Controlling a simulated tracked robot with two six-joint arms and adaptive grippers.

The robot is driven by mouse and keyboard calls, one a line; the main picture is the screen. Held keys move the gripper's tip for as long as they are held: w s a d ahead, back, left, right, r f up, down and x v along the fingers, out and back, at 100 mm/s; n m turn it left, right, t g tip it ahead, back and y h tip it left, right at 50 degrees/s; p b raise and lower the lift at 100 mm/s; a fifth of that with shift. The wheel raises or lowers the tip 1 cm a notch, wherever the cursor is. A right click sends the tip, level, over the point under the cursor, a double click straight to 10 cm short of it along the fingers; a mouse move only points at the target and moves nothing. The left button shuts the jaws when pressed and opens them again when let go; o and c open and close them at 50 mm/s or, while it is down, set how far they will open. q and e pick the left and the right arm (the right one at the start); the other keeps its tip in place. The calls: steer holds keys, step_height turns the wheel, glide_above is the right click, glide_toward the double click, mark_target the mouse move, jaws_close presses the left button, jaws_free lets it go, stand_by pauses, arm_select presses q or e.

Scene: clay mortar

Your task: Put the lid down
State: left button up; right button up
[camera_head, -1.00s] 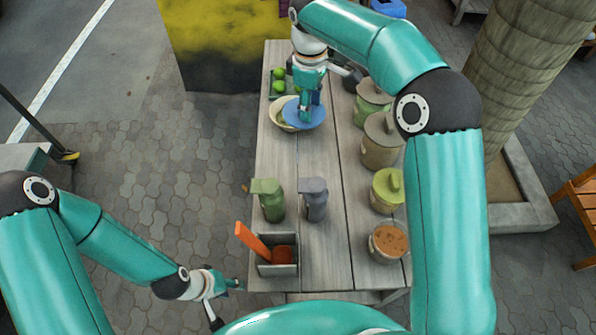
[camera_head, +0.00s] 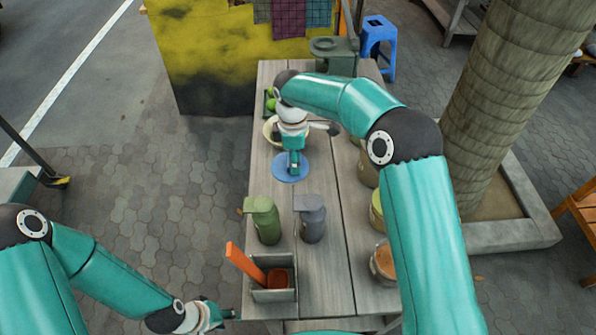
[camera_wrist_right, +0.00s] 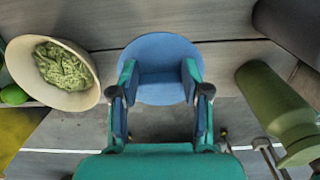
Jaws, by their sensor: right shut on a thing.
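The blue round lid (camera_head: 283,176) is under my right gripper (camera_head: 294,168), between the pale bowl and the bottles. In the right wrist view the lid (camera_wrist_right: 160,50) lies flat ahead of the fingers, and my right gripper (camera_wrist_right: 160,84) is shut on it. I cannot tell whether the lid touches the table or is just above it. The pale bowl (camera_head: 268,131) is uncovered, partly behind my right wrist; the wrist view shows green food in this bowl (camera_wrist_right: 86,99). My left gripper (camera_head: 224,313) is low, left of the table; its fingers are too small to judge.
A green bottle (camera_head: 264,222) and a grey bottle (camera_head: 312,222) stand nearer on the wooden table (camera_head: 328,272). A box (camera_head: 274,294) with an orange handle is at the near left. Jars, including one with brown contents (camera_head: 383,262), line the right side, partly behind my right arm.

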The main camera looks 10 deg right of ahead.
steer(key=shift+f, duration=2.85)
steer(key=o, duration=0.9)
steer(key=shift+f, duration=0.1)
steer(key=shift+o, duration=0.2)
steer(key=r, duration=1.2)
steer(key=shift+a+r, duration=0.1)
steer(key=shift+a, duration=0.1)
